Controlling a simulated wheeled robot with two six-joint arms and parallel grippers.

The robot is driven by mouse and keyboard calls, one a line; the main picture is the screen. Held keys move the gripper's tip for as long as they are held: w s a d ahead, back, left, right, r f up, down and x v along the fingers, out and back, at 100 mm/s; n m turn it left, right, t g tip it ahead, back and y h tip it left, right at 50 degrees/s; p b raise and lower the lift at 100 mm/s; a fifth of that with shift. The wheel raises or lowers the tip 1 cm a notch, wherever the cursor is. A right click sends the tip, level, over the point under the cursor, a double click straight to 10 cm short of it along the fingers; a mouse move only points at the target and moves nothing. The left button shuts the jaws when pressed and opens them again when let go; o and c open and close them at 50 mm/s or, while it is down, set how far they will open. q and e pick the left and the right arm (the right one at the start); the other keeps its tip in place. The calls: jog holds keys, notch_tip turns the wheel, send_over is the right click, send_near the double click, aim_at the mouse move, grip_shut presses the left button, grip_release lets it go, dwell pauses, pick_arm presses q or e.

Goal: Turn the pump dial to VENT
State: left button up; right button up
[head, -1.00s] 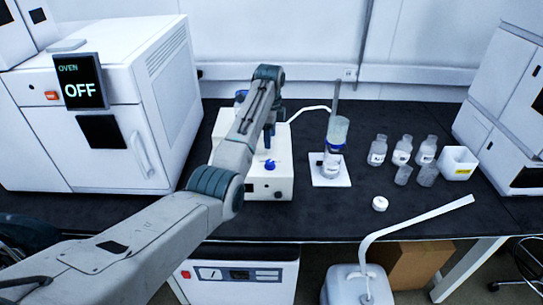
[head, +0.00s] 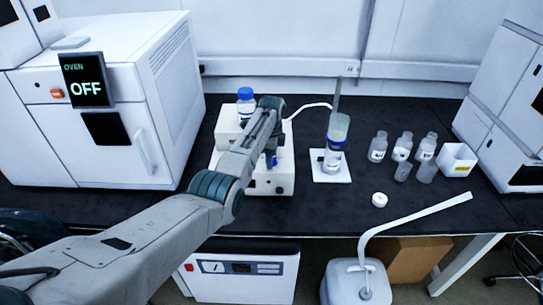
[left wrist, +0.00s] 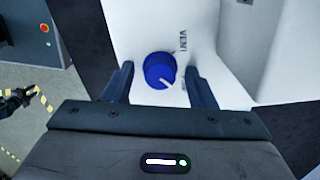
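The pump is a white box (head: 284,184) on the black bench. Its blue dial (head: 271,160) shows only in part behind my left gripper (head: 270,151). In the left wrist view the round blue dial (left wrist: 158,66) carries a white pointer mark on its lower right side. The VENT label (left wrist: 183,42) is printed to the dial's upper right, and the mark does not point at it. My left gripper (left wrist: 160,74) is open, with one finger on each side of the dial; I cannot tell whether they touch it. My right gripper is not seen.
A blue-capped bottle (head: 246,103) stands behind the arm. The oven (head: 95,110), reading OFF, is to the left. A filter flask (head: 334,145) on a white plate, several small vials (head: 402,147) and a white cap (head: 379,200) are to the right. A waste can (head: 352,283) stands in front.

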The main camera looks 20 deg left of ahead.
pick_arm(q)
jog(key=c, duration=0.9)
jog(key=shift+o, duration=0.2)
jog(key=shift+n, duration=0.3)
jog(key=shift+r+n+p, duration=0.15)
jog(key=shift+n+p, duration=0.55)
jog(key=shift+n, duration=0.3)
jog(key=n+p, duration=0.1)
jog(key=n, duration=0.2)
jog(key=shift+n, duration=0.3)
jog(key=n+p, duration=0.1)
jog(key=n, duration=0.4)
jog(key=n+p, duration=0.1)
jog(key=n, duration=0.5)
jog(key=shift+n, duration=0.3)
